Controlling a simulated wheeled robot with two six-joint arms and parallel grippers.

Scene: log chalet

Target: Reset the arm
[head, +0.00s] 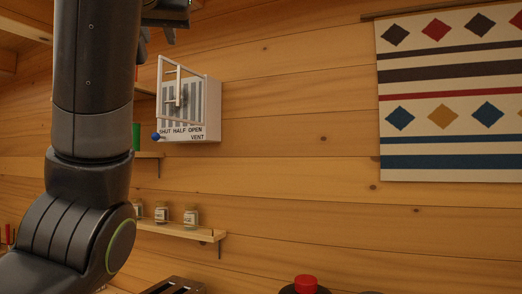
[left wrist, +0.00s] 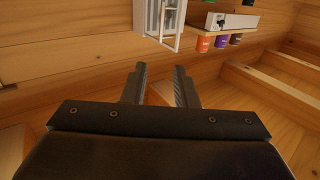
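My left arm rises along the left of the head view, and its gripper (head: 168,38) is partly cut off by the top edge. In the left wrist view the left gripper (left wrist: 160,72) has its two fingers apart, with nothing between them. A white vent box (head: 208,108) with grey slats, a hinged frame and a blue knob (head: 155,137) is on the log wall. Its label reads SHUT HALF OPEN VENT. The vent box also shows beyond the fingers in the left wrist view (left wrist: 152,18). The gripper is apart from it. My right gripper is not in view.
A small wooden shelf (head: 190,231) with several jars is below the vent box. A patterned wall hanging (head: 450,90) is at the right. A dark container with a red cap (head: 305,284) shows at the bottom edge. The left wrist view shows coloured cups (left wrist: 203,43) under a shelf.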

